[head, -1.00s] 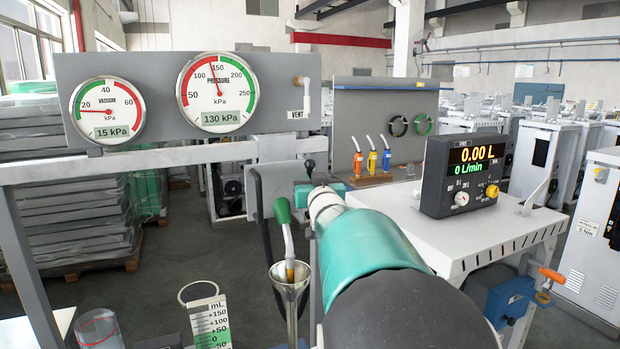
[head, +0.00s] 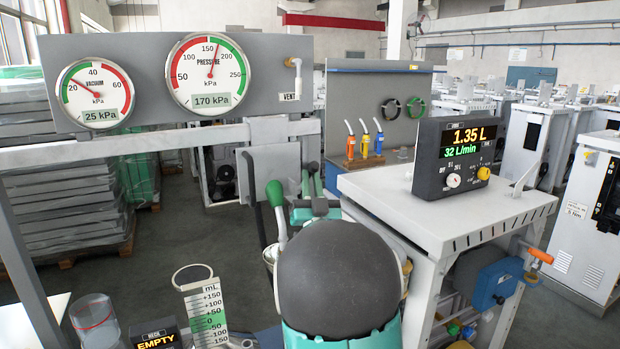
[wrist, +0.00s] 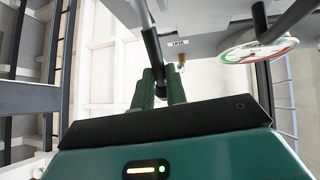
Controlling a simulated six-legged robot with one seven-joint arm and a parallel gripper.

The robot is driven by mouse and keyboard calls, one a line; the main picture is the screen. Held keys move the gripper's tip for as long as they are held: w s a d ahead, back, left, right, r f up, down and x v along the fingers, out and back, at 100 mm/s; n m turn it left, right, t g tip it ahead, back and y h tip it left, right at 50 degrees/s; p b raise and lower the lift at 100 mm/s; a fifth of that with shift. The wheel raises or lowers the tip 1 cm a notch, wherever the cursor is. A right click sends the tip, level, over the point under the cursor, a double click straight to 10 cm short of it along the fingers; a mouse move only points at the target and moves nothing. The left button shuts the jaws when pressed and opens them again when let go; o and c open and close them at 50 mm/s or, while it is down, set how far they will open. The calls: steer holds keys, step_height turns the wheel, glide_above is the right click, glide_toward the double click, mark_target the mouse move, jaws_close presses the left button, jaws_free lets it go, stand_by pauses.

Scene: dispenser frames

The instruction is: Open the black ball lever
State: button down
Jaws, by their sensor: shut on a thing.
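The black ball lever shows in the wrist view as a dark rod (wrist: 153,46) that runs down between my fingers. My gripper (wrist: 161,88) is shut on its end, and the fingers and palm hide most of the ball. In the head view my gripper (head: 311,178) is at the grey panel, beyond my own arm, which hides much of the lever there. A separate lever with a green grip (head: 275,194) stands just left of my arm.
The flow display (head: 454,158) reads 1.35 L and 32 L/min on the white cabinet (head: 440,205) at right. The vacuum gauge (head: 95,94) reads 25 kPa and the pressure gauge (head: 208,74) 170 kPa.

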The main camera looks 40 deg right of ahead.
steer(key=shift+f, duration=0.15)
steer(key=c, duration=1.4)
jaws_free()
steer(key=shift+s, duration=0.1)
steer(key=v, duration=1.3)
steer(key=shift+f, duration=0.35)
steer(key=shift+a, duration=0.2)
